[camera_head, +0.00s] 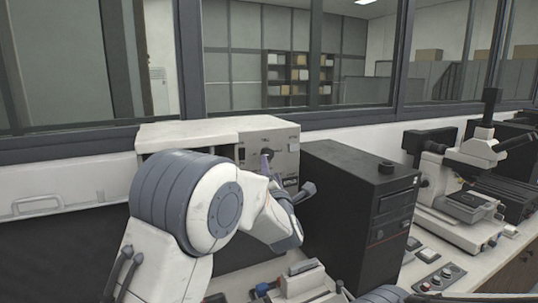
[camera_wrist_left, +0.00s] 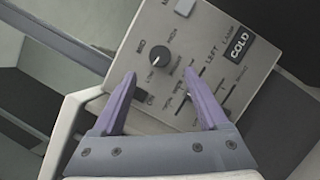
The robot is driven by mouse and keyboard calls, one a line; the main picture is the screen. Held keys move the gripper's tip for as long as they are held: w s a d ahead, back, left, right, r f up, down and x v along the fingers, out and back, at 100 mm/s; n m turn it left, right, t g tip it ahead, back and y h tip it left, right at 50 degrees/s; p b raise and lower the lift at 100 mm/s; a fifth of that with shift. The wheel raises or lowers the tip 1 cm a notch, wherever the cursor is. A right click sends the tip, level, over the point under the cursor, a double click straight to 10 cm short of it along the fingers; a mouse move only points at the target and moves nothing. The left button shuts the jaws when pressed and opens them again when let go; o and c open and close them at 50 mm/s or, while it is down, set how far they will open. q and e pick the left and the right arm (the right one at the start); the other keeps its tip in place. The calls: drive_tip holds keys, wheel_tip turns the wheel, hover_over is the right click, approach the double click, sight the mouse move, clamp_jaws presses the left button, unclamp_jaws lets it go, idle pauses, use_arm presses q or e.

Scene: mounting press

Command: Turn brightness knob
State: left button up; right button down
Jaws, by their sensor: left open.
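A round black knob (camera_wrist_left: 160,60) with a light pointer line sits on the light grey control panel (camera_wrist_left: 205,30) in the left wrist view. My left gripper (camera_wrist_left: 160,76) is open, with one purple finger to each side of the knob's lower part in the picture. Nothing shows between the fingers, and I cannot tell whether they touch the knob. In the head view my left gripper (camera_head: 266,164) is at the panel's front, and my arm hides much of the panel (camera_head: 284,136). My right gripper does not show.
A black box unit (camera_head: 345,200) stands close to the right of the panel's machine (camera_head: 190,130). A microscope (camera_head: 465,175) stands further right. A small button box (camera_head: 440,278) lies on the bench. Windows run behind.

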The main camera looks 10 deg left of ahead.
sight(268, 156)
use_arm(q)
drive_tip(key=p+x, duration=0.2)
drive_tip(key=x, duration=0.4)
drive_tip(key=shift+r, duration=0.15)
drive_tip(key=shift+w+a+p, duration=0.1)
drive_tip(key=shift+w+p, duration=0.3)
drive_tip(key=shift+w, duration=0.05)
clamp_jaws()
